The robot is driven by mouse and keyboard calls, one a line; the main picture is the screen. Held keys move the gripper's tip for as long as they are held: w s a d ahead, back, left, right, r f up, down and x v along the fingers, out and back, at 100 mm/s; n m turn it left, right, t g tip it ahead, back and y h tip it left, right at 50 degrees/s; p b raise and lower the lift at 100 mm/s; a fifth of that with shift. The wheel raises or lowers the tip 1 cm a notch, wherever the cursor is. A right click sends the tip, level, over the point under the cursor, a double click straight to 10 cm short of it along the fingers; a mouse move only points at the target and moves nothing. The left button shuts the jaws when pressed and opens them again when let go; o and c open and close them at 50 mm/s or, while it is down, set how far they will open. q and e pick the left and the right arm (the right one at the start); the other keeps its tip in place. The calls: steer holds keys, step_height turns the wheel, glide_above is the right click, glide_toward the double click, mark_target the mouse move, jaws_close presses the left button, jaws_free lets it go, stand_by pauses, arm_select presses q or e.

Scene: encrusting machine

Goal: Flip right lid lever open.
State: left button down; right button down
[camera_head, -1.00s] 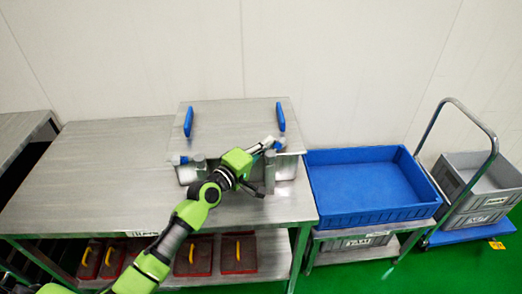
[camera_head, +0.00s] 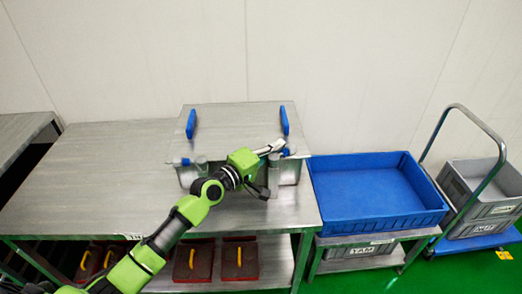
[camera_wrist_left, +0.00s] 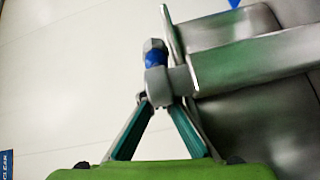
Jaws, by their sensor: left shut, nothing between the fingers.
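The steel machine box (camera_head: 240,118) has a flat lid with two blue handles and stands on the table. The right lid lever (camera_head: 289,151), with a blue section, is at the box's front right corner. In the left wrist view the lever's blue band (camera_wrist_left: 155,58) is just beyond the fingers. My left gripper (camera_head: 270,148) is at this lever, its fingers shut and empty; it also shows in the left wrist view (camera_wrist_left: 163,98). Whether it touches the lever is unclear. The left lid lever (camera_head: 178,162) points left. My right gripper is out of view.
The steel table (camera_head: 95,175) is clear left of the box. Red trays (camera_head: 239,258) lie on its lower shelf. A blue bin (camera_head: 375,213) stands close on the right, with a trolley carrying grey crates (camera_head: 485,190) beyond. A wall is behind.

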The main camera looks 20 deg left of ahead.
arm_select(q)
steer(key=shift+s+d+f, duration=0.1)
steer(key=shift+s+d, duration=0.05)
steer(key=shift+d, duration=0.35)
stand_by(0.8)
steer(key=shift+s+a+f, duration=0.25)
steer(key=shift+s+f, duration=0.2)
steer(key=shift+s, duration=0.15)
steer(key=a+r+v, duration=0.1)
steer(key=v, duration=1)
steer(key=shift+w, duration=0.25)
